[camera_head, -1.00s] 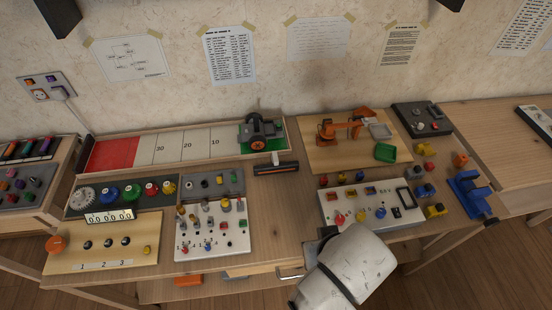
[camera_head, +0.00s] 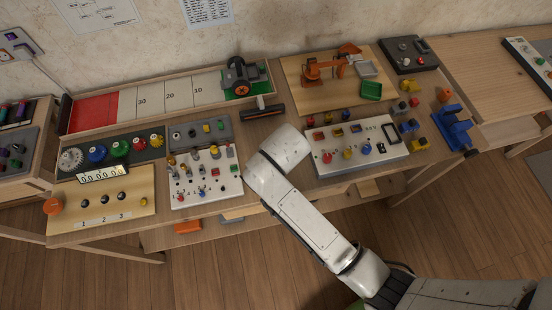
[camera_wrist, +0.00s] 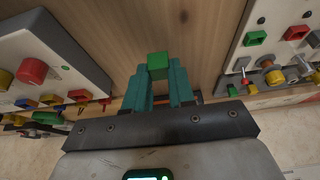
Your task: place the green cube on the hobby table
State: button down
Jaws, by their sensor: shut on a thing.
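The green cube (camera_wrist: 158,65) is held between the teal fingertips of my gripper (camera_wrist: 158,84) in the wrist view. My gripper is shut on it, over bare wood of the hobby table. The table (camera_head: 275,202) is a long wooden workbench in the head view. There my white arm reaches over the table's front edge and hides the gripper and the cube. I cannot tell how far the cube is above the wood.
A white board with pegs (camera_head: 207,178) stands left of my arm and another white panel (camera_head: 357,150) stands right of it. A dark-handled squeegee-like tool (camera_head: 262,112) lies behind. A robot-arm model (camera_head: 322,66) and green tray (camera_head: 371,90) stand farther back. A blue vise (camera_head: 452,128) is at the right.

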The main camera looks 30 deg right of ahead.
jog(key=shift+w+f, duration=0.15)
jog(key=shift+f, duration=1.55)
jog(key=shift+f, duration=0.2)
jog(key=c, duration=1)
grip_release()
jog(key=shift+o, duration=0.2)
jog(key=shift+r, duration=0.1)
jog(key=v, duration=1.2)
jog(key=s+d+f+n+g, duration=0.1)
jog(key=s+d, duration=0.2)
jog(key=s, duration=0.3)
jog(key=s+d+f+n+g, duration=0.1)
jog(key=s+d+f, duration=0.1)
jog(key=s, duration=0.4)
jog(key=s+d+f+n+g+y, duration=0.1)
jog(key=s+d+f, duration=0.1)
jog(key=s+d, duration=0.2)
jog(key=s, duration=0.2)
jog(key=shift+s+d+p, duration=0.2)
jog(key=shift+s+p, duration=0.1)
jog(key=shift+p, duration=0.1)
